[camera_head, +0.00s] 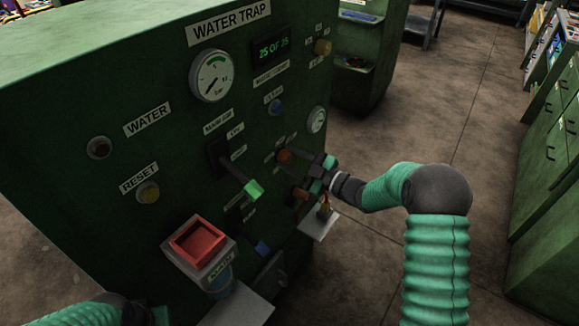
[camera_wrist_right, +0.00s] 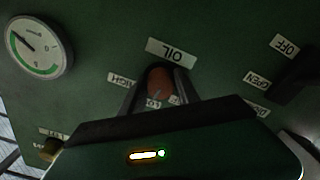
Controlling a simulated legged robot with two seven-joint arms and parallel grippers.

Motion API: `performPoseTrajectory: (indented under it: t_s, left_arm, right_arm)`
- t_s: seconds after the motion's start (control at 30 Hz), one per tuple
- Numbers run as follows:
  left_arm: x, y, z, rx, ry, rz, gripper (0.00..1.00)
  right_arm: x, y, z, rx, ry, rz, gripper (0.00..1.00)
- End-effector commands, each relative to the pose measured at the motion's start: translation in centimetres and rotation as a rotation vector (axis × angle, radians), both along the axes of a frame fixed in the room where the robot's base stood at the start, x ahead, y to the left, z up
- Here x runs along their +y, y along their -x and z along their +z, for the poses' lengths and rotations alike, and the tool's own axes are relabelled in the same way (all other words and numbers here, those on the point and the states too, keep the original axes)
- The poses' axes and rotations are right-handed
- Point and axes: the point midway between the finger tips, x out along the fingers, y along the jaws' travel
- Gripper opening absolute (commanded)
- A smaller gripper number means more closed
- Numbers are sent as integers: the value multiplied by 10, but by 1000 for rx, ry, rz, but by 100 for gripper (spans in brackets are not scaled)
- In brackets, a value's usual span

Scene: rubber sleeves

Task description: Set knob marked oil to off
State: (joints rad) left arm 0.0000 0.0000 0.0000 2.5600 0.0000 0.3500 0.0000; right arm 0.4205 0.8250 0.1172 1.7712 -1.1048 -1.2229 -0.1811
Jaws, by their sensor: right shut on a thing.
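The oil knob (camera_wrist_right: 161,82) is a reddish-brown round knob under the upside-down OIL label (camera_wrist_right: 172,51) in the right wrist view. It also shows in the head view (camera_head: 284,157) on the green panel's right part. My right gripper (camera_head: 307,163) is at the panel, its fingers on both sides of the knob, shut on it. A HIGH label (camera_wrist_right: 121,80) is left of the knob; a LOW label (camera_wrist_right: 153,104) and another, partly hidden label are below it. I cannot tell which mark the knob points to. My left gripper (camera_head: 143,314) is only partly visible at the bottom left.
A small ledge (camera_head: 319,225) juts out below my right gripper. Open floor (camera_head: 490,140) lies to the right.

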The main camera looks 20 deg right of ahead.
Motion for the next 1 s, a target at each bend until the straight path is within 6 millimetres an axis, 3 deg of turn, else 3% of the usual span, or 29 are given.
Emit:
performPoseTrajectory:
  t_s: [0.03, 1.0]
  left_arm:
    - [0, 0, -12, 0, 0, 0, 36]
    - [0, 0, -125, 0, 0, 0, 36]
  right_arm:
    - [-1, 1, -9, -21, 36, 0, 0]
    - [0, 0, -8, -538, 705, 5, 0]
